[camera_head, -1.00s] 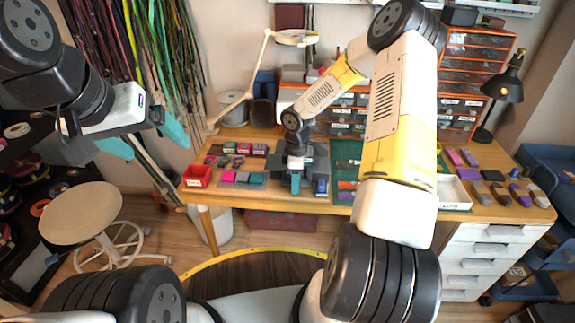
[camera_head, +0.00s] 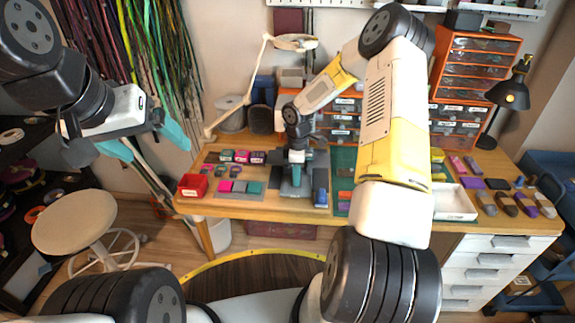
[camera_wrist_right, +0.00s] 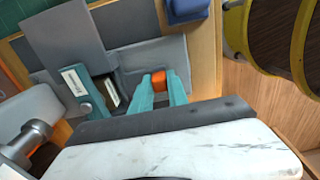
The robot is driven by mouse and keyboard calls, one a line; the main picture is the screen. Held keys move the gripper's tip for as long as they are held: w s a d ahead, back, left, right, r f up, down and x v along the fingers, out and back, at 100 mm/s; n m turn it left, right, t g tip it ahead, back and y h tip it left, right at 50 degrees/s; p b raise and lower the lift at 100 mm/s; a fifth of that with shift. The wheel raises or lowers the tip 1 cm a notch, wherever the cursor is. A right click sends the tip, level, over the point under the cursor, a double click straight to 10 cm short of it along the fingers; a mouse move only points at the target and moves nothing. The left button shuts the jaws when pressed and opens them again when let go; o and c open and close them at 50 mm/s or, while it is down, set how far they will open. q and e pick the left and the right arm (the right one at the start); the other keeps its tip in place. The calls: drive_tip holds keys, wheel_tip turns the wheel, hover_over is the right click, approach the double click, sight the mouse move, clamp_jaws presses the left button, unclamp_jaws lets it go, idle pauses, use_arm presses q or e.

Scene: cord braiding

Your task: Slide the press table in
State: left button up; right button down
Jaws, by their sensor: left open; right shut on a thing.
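The grey press (camera_head: 318,163) stands on the wooden table, partly hidden behind my right arm and gripper. My right gripper (camera_head: 296,181) points down over its front part. In the right wrist view, its teal fingers (camera_wrist_right: 160,92) are shut on a small orange piece (camera_wrist_right: 158,80), over a flat grey plate (camera_wrist_right: 172,54). I cannot tell exactly how the orange piece joins the press. A teal block with a white label (camera_wrist_right: 76,80) sits beside the fingers. My left gripper (camera_head: 148,148) is open and empty in the air, left of the table.
A red bin (camera_head: 193,186) and several small coloured blocks (camera_head: 240,187) lie left of the press. A blue piece (camera_head: 320,186) lies close right of my gripper. A white tray (camera_head: 454,203) is further right. A magnifier lamp (camera_head: 289,42) arches above.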

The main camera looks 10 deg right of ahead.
drive_tip(key=shift+w+d, duration=0.15)
drive_tip(key=shift+w, duration=0.3)
drive_tip(key=c, duration=1.3)
unclamp_jaws()
drive_tip(key=shift+r, duration=0.1)
wheel_tip(320, 180, up, 8)
drive_tip(key=shift+f, duration=0.2)
